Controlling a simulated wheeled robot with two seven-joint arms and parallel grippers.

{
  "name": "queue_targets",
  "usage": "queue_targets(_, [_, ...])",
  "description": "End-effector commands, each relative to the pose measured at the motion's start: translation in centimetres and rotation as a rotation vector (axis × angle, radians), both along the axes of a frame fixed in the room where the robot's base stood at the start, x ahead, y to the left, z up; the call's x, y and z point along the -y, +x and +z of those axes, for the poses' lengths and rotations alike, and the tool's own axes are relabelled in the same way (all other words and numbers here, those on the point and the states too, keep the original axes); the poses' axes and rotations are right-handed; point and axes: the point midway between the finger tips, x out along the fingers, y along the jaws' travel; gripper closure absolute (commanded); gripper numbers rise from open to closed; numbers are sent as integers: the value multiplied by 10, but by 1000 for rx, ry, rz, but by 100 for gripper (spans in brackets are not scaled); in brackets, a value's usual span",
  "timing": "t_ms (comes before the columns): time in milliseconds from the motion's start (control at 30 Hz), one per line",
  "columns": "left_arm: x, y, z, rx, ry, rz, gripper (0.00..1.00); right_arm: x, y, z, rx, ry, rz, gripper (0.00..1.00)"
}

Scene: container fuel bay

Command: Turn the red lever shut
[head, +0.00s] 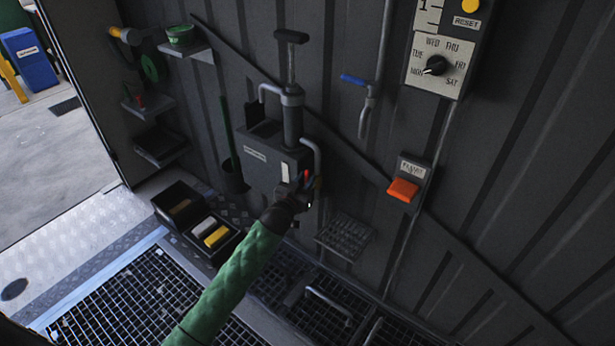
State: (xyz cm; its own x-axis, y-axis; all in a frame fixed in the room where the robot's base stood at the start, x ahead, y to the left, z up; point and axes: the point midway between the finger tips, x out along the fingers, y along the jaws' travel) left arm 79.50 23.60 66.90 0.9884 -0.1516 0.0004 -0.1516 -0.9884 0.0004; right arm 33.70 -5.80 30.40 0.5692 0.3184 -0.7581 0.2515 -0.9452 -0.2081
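A small red lever (306,176) shows at the lower right of the grey hand pump box (262,165) on the wall. Only a short red piece of it is visible; the rest is hidden behind my gripper. My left gripper (303,190) is at the lever, its arm in a green sleeve coming up from the bottom. It overlaps the lever in the picture, and I cannot tell whether it touches or grips it. The fingers are dark and small, so their opening is unclear. My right gripper is out of view.
An orange paddle (403,190) on a switch plate is to the right. A blue-handled tap (355,80) hangs above. A small grated shelf (343,237) juts out right of the gripper. Black bins (212,237) sit lower left, beside the floor grating (140,300).

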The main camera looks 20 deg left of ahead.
Motion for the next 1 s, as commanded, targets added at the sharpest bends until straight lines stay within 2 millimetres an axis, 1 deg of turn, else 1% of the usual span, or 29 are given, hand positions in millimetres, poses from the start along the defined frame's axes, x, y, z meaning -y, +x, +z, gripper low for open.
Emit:
queue_targets(33, [1, 6, 0, 0, 0, 0, 76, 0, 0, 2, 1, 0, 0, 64])
queue_targets(200, [3, 15, 0, -1, -1, 0, 76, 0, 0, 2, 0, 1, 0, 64])
queue_targets(500, [3, 17, 0, -1, 0, 0, 76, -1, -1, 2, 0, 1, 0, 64])
queue_targets(533, [3, 17, 0, -1, 0, 0, 78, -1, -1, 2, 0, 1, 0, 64])
queue_targets(633, [3, 17, 0, -1, 0, 0, 98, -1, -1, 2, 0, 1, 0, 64])
queue_targets(667, [3, 17, 0, -1, 0, 0, 100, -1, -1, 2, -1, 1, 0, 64])
queue_targets(1000, [4, 17, 0, 6, 18, 0, 100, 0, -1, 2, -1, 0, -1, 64])
